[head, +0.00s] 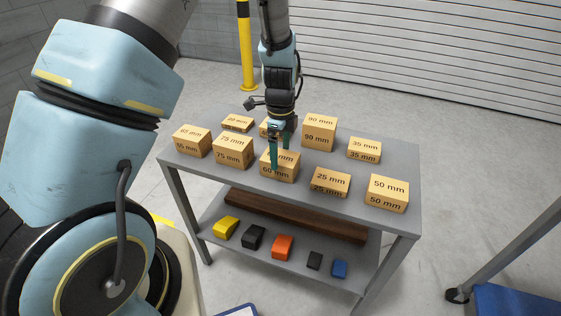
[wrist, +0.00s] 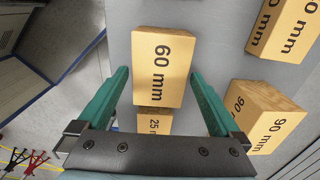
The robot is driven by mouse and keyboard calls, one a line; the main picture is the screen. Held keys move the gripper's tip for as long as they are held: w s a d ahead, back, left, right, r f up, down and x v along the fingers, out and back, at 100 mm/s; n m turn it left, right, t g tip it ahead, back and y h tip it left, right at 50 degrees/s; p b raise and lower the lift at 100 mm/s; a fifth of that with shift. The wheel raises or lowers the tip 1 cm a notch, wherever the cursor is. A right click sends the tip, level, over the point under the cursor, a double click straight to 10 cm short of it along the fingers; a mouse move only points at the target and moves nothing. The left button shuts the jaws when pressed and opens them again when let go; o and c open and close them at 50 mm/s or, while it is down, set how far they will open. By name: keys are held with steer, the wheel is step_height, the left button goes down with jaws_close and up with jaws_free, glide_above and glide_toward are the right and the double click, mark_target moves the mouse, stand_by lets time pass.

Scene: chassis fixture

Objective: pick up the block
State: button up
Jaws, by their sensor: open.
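The task does not say which block; several labelled wooden blocks stand on the grey table top. The 60 mm block (head: 287,175) is under my gripper (head: 281,157) in the head view, partly hidden by a green finger. In the wrist view the 60 mm block (wrist: 162,68) sits between the two spread fingers of my gripper (wrist: 160,73), with a visible gap on each side. My gripper is open and holds nothing. How far the fingertips reach down beside the block is hard to tell.
Close by stand a 75 mm block (head: 233,150), a 90 mm block (head: 319,132), a 25 mm block (head: 329,183) and a 50 mm block (head: 387,193). The lower shelf (head: 300,246) holds a brown beam (head: 295,216) and several small coloured pieces. Bare table top (head: 350,208) shows near the front.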

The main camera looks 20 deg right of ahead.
steer(key=shift+f, duration=1.4)
steer(key=c, duration=1.3)
steer(key=shift+r, duration=0.1)
step_height(320, 180, up, 10)
steer(key=shift+r+b, duration=0.1)
steer(key=shift+b, duration=0.6)
step_height(320, 180, up, 14)
steer(key=p, duration=1)
glide_above(280, 156)
